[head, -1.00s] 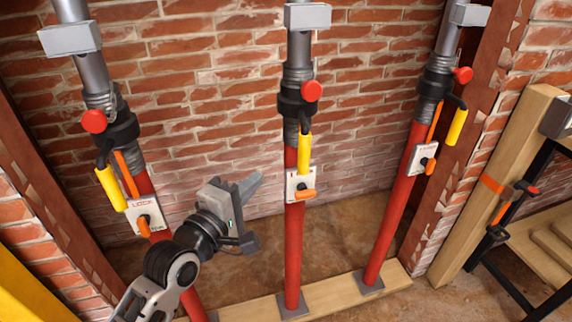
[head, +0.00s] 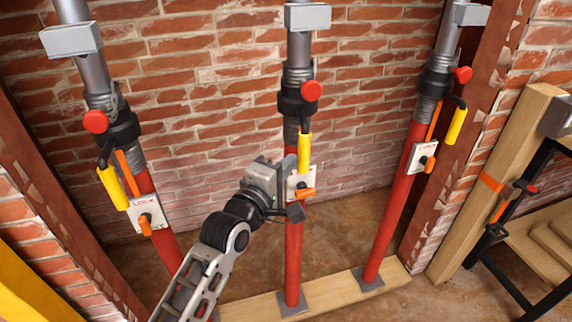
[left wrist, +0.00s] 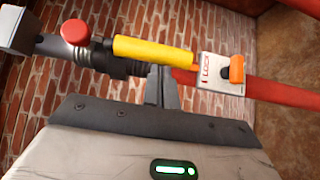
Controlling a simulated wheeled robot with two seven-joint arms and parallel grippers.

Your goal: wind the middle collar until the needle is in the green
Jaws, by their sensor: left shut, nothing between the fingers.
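The middle prop has a black collar (head: 294,104) with a red knob (head: 311,91) and a yellow handle (head: 304,153) hanging down. The collar (left wrist: 98,56) and handle (left wrist: 152,49) also show in the left wrist view. Below is a white lock plate (head: 292,184) with an orange lever (head: 303,194). My left gripper (head: 289,168) is shut and empty, just left of the handle's lower end in the head view. In the left wrist view its fingertips (left wrist: 161,72) reach the handle's edge; I cannot tell whether they touch. No needle or green zone shows. My right gripper is out of view.
Similar props stand left (head: 160,245) and right (head: 395,205), each with its own handle and lock plate. A brick wall (head: 220,120) is behind. A wooden sill (head: 340,293) carries the prop feet. A wooden post (head: 470,200) and bench are at right.

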